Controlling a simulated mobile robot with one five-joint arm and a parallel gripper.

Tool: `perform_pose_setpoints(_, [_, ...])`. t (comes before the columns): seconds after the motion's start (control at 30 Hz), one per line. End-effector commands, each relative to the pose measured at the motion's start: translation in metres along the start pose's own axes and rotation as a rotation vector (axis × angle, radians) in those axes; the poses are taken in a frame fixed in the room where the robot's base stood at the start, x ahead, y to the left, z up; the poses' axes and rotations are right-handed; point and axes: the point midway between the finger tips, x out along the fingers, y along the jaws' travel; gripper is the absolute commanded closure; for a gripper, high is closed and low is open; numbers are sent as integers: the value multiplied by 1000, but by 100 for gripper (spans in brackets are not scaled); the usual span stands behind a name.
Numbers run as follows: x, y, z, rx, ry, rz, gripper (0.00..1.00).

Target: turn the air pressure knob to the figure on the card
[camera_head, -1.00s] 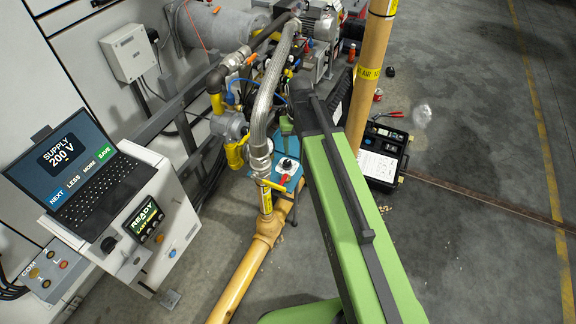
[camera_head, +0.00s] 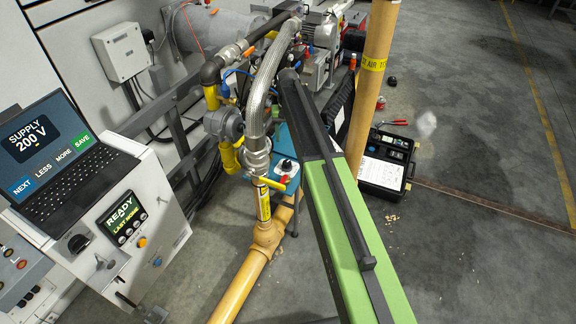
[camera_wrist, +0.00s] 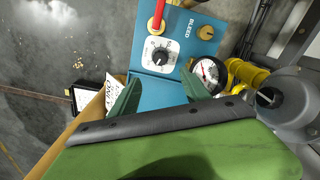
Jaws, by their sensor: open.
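The dial figures are too small to read. My gripper (camera_wrist: 160,92) shows two green fingers spread apart, with nothing between them. The knob appears beyond the fingertips, apart from them. A white printed sheet (camera_wrist: 112,91) is partly hidden by the left finger; I cannot tell whether it is the card.
A pressure gauge (camera_wrist: 208,72) and a brass BLEED knob (camera_wrist: 205,32) are close by. A red-handled part (camera_wrist: 158,17) rises beside the dial. In the head view, a yellow pipe (camera_head: 240,285) and braided hose (camera_head: 262,95) stand left of my arm. An open black case (camera_head: 388,160) lies right.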

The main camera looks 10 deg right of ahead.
Motion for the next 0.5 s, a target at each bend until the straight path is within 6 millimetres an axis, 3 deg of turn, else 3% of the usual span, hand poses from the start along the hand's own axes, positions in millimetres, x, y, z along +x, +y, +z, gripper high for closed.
perform_pose_setpoints(0.03, [21,0,0,0,0,0,45])
perform_pose_setpoints(0.5, [117,0,0,0,0,0,45])
